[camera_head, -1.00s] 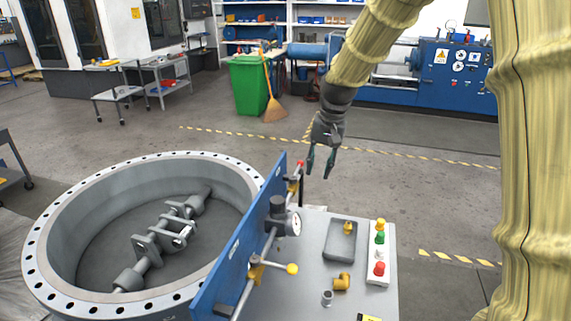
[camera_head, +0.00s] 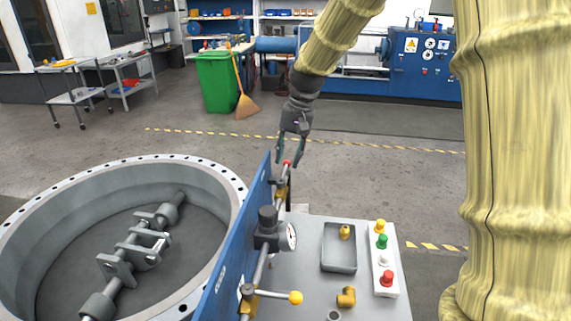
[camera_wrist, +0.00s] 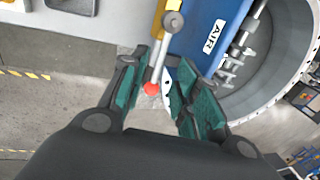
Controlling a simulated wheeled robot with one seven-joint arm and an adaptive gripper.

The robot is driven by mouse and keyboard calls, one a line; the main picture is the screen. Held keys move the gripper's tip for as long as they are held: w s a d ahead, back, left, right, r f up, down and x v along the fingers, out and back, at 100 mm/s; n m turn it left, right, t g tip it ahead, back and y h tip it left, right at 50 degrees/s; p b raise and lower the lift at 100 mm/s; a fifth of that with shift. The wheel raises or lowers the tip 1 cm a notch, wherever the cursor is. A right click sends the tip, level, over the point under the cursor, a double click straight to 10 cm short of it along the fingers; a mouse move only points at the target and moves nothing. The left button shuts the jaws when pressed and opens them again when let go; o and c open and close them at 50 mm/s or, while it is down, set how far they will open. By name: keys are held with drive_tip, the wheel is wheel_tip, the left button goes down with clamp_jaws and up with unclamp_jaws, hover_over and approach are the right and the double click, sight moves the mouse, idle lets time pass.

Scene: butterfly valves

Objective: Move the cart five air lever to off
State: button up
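The air lever (camera_head: 285,172) is a thin metal handle with a red ball knob, on a yellow valve at the far end of the cart's blue panel (camera_head: 234,245). In the wrist view the red knob (camera_wrist: 151,88) appears between my fingers, and the handle runs up to the yellow valve beside a white "AIR" label (camera_wrist: 213,37). My gripper (camera_head: 291,161) is open, pointing down, with its fingers on either side of the knob in the picture. It also shows in the wrist view (camera_wrist: 154,98). I cannot tell whether either finger touches the lever.
A second lever with a yellow knob (camera_head: 296,297) and a pressure gauge (camera_head: 289,236) are nearer on the panel. The cart top (camera_head: 305,260) holds a grey tray (camera_head: 339,262) and a button strip (camera_head: 384,267). A large flanged ring (camera_head: 100,172) stands left.

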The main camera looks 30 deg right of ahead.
sight(285, 172)
drive_tip(key=shift+w+a+f, duration=0.1)
drive_tip(key=shift+a+f, duration=0.1)
drive_tip(key=shift+f, duration=0.8)
drive_tip(key=shift+w+a+f, duration=0.1)
drive_tip(key=shift+a+f, duration=0.1)
drive_tip(key=shift+f, duration=0.75)
clamp_jaws()
